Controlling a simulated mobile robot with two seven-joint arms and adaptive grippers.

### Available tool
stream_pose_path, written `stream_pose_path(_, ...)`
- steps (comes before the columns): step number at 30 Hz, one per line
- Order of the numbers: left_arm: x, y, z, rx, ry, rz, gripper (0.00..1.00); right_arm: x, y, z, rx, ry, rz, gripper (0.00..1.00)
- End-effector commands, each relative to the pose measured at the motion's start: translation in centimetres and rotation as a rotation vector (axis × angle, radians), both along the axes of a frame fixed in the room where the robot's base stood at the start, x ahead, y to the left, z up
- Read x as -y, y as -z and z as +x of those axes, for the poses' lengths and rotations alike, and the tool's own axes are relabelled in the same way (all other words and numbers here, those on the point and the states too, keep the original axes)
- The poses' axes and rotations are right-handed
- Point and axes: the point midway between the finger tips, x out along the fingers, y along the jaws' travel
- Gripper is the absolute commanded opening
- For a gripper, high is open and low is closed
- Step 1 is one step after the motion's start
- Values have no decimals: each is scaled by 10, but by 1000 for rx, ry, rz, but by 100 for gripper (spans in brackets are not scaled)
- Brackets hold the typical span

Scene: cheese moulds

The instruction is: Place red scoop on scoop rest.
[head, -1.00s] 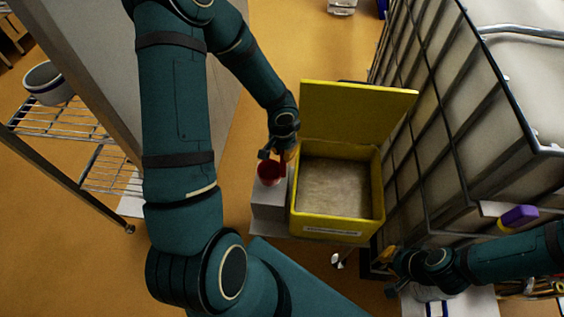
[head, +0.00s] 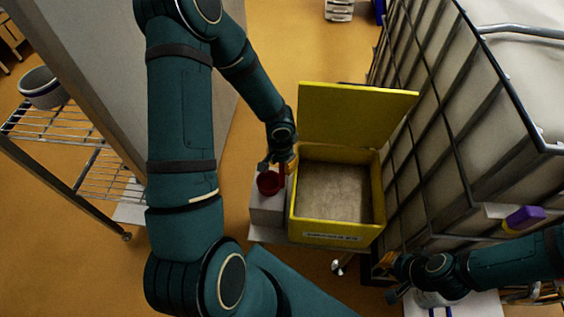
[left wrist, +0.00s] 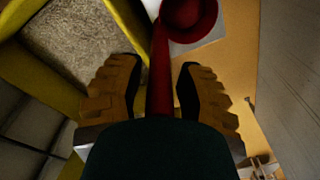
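The red scoop (head: 269,183) is in the head view, left of the yellow bin, over the back of a pale grey block that looks like the scoop rest (head: 267,210). I cannot tell whether it touches the block. My left gripper (head: 280,163) is at the scoop's handle. In the left wrist view the red handle (left wrist: 161,70) runs between the two finger pads, which are close on both sides, and the scoop's bowl (left wrist: 188,18) is at the top over a pale surface. My right gripper (head: 391,277) is at the lower right, its fingers apart and empty.
The yellow bin (head: 337,228) stands beside the block, its lid (head: 355,115) raised, with pale grainy contents. A caged white tank (head: 500,85) fills the right. A purple-handled object (head: 523,217) lies near my right forearm. A wire rack (head: 60,130) is at the left.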

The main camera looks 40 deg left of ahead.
Motion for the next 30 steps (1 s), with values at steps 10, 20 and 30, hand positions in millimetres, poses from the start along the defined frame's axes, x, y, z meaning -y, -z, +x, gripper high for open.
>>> stream_pose_path(10, 0, -12, 0, 2, -1, 1, 36, 0, -9, -1, -3, 0, 0, 0)
stream_pose_path(20, 0, -81, -4, 4, -1, 2, 36, -1, -35, -5, -12, -2, 3, 0)
stream_pose_path(30, 1, -121, -8, 1, 0, 1, 36, 0, -48, -1, -3, 7, 0, 0)
